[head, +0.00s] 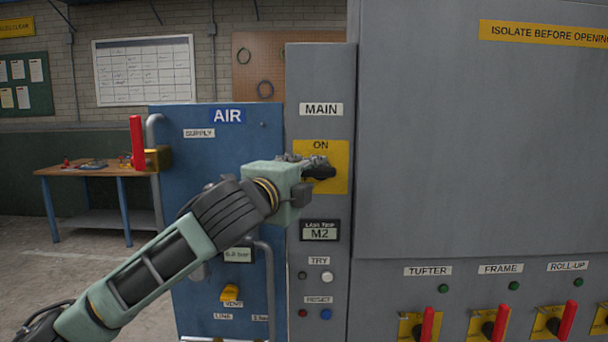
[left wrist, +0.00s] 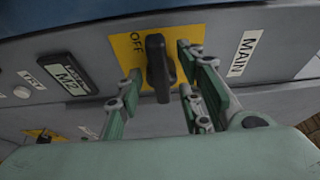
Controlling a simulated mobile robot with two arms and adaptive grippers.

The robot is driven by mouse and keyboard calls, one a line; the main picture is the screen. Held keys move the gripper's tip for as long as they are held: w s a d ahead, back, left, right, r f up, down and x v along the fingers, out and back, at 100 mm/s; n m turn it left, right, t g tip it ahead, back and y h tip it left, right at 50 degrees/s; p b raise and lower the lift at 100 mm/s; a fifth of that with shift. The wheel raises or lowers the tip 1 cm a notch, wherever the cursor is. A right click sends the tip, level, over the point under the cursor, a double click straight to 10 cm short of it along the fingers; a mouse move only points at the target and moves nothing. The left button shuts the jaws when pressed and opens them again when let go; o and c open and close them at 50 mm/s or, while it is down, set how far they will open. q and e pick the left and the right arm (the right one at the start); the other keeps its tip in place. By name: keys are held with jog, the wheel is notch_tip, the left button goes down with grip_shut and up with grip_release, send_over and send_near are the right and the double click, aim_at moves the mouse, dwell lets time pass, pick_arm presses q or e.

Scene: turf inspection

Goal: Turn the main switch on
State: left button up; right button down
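The main switch is a black rotary handle (left wrist: 160,72) on a yellow plate (head: 335,182), under the MAIN label (head: 321,109) on a narrow grey panel. The handle (head: 321,172) lies crosswise, toward the OFF side. My left gripper (left wrist: 163,92) is at the switch, its green fingers open, one on either side of the handle with visible gaps. In the head view its wrist and fingers cover part of the plate. My right gripper is not in view.
Below the switch are a display reading M2 (head: 320,232) and small TRY and RESET buttons (head: 326,314). A blue AIR cabinet (head: 222,160) adjoins on the left. A large grey cabinet (head: 470,150) on the right carries several red-handled switches (head: 500,322).

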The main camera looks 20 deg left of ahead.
pick_arm(q)
grip_shut()
dwell(0.3)
